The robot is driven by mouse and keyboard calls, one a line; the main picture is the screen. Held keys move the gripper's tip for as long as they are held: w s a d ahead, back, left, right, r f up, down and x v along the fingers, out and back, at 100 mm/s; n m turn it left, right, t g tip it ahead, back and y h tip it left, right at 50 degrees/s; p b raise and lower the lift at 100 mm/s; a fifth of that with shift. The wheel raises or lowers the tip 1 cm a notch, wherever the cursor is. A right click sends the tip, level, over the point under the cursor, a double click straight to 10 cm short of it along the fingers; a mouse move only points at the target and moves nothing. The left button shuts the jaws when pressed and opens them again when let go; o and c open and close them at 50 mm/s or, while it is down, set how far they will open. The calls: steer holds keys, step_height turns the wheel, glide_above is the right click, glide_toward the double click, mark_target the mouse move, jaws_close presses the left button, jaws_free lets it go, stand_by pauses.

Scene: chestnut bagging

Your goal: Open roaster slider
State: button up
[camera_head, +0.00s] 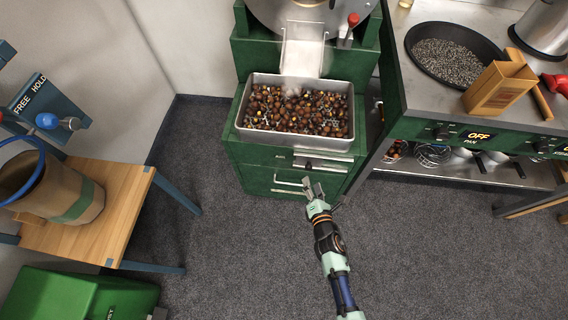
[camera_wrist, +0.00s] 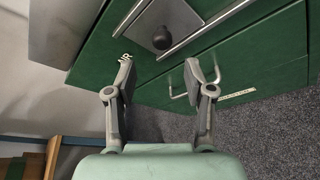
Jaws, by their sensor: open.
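The roaster (camera_head: 245,165) is a green cabinet with metal fittings. On its front, the slider is a metal plate (camera_wrist: 180,22) with a round black knob (camera_wrist: 162,38), lying between metal rails. In the head view the slider area (camera_head: 322,163) shows as silver strips below the tray, and the knob is not clear. My gripper (camera_head: 314,186) is in front of the cabinet's lower front. In the wrist view my gripper (camera_wrist: 158,70) is open and empty, its fingertips spread to either side of and short of the knob. I see no contact with the knob.
A wire drawer handle (camera_wrist: 182,90) sits close to the right fingertip. A metal tray (camera_head: 240,128) of chestnuts is above the slider. A wooden table (camera_head: 120,235) stands left, a steel counter (camera_head: 400,60) right. The grey floor in front is clear.

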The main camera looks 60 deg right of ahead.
mark_target(309, 169)
steer(key=b+x, duration=0.1)
steer(key=x, duration=0.2)
steer(key=b+x, duration=0.1)
steer(key=x, duration=0.3)
steer(key=shift+s+d, duration=0.15)
steer(key=shift+s, duration=0.15)
steer(key=shift+w+d, duration=0.15)
steer(key=shift+w, duration=0.1)
jaws_close()
